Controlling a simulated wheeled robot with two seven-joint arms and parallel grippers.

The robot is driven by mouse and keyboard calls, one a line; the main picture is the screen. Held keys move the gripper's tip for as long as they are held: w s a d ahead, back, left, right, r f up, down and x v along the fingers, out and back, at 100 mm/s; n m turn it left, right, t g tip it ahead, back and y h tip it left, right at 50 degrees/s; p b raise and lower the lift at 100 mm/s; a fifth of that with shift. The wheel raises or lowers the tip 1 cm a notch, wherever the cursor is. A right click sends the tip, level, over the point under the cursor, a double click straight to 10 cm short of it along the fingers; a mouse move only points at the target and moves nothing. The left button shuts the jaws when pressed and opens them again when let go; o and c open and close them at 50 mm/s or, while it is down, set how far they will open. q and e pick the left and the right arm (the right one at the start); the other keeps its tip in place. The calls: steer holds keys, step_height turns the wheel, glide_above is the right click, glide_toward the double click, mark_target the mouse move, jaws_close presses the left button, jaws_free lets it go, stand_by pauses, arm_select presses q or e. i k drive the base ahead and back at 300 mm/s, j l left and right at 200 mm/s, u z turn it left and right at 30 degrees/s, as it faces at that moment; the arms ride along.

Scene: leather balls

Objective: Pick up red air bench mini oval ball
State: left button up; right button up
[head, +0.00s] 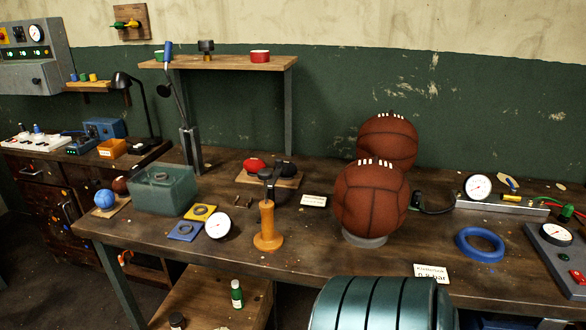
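The red mini oval ball (254,164) lies on a small wooden board (268,181) in the middle of the workbench (330,242). A black oval (285,169) of similar size sits just to its right on the same board. An upright tool with an orange wooden handle (267,228) stands in front of the board, and its dark top overlaps the board in the view. Neither of my grippers shows in the head view.
Two large brown leather balls (371,203) (388,140) stand right of the board. A translucent green tub (163,188) is to its left. A raised shelf (220,62) stands behind. A teal ribbed cylinder (382,303) is at the front edge. A blue ring (480,244) lies on the right.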

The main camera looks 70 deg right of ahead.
mark_target(251, 165)
steer(key=z, duration=2)
